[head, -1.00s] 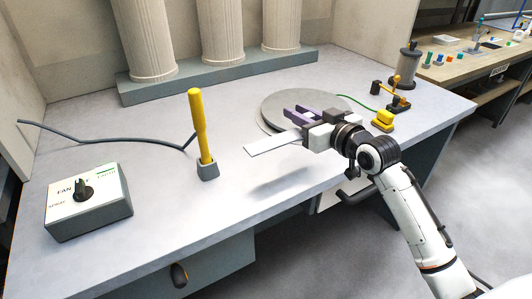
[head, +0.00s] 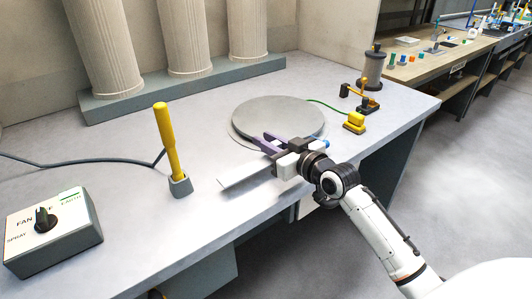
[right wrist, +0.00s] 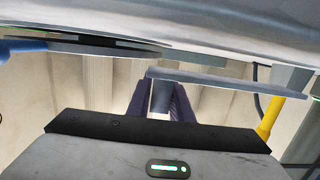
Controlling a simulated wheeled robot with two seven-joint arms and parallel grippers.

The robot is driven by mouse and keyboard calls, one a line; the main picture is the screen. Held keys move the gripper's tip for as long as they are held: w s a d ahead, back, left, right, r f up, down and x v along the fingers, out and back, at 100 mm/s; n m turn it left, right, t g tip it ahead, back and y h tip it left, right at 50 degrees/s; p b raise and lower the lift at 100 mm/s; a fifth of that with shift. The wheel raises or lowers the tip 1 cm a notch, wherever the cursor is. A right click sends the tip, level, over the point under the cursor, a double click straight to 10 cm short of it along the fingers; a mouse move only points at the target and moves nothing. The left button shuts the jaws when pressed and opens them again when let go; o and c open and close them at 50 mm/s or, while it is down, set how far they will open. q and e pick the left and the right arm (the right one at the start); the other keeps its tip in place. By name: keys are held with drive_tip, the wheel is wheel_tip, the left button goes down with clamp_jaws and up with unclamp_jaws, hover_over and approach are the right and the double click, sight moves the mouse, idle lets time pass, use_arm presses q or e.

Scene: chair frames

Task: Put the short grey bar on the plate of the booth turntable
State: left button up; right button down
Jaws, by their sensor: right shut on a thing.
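The short grey bar (head: 246,175) is a flat light strip held in my right gripper (head: 264,140). In the head view it sticks out to the left of the gripper, over the front part of the bench. The bar (right wrist: 228,83) also crosses the purple fingertips in the right wrist view. The turntable's plate (head: 280,113) is a round grey disc on the bench, bare where it shows. My right gripper covers part of its front edge in the head view. I cannot tell how high the bar is above the bench. My left gripper is not in view.
A yellow-handled tool (head: 167,140) stands in a grey holder left of the bar. A control box (head: 52,232) is at the front left. A yellow block (head: 354,122) with a green cable and a grey spool (head: 374,68) stand right of the plate. Columns (head: 183,40) stand behind.

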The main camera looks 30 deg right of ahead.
drive_tip(key=shift+f, duration=1.35)
drive_tip(key=shift+f, duration=0.1)
drive_tip(key=shift+f, duration=0.1)
drive_tip(key=c, duration=1.6)
unclamp_jaws()
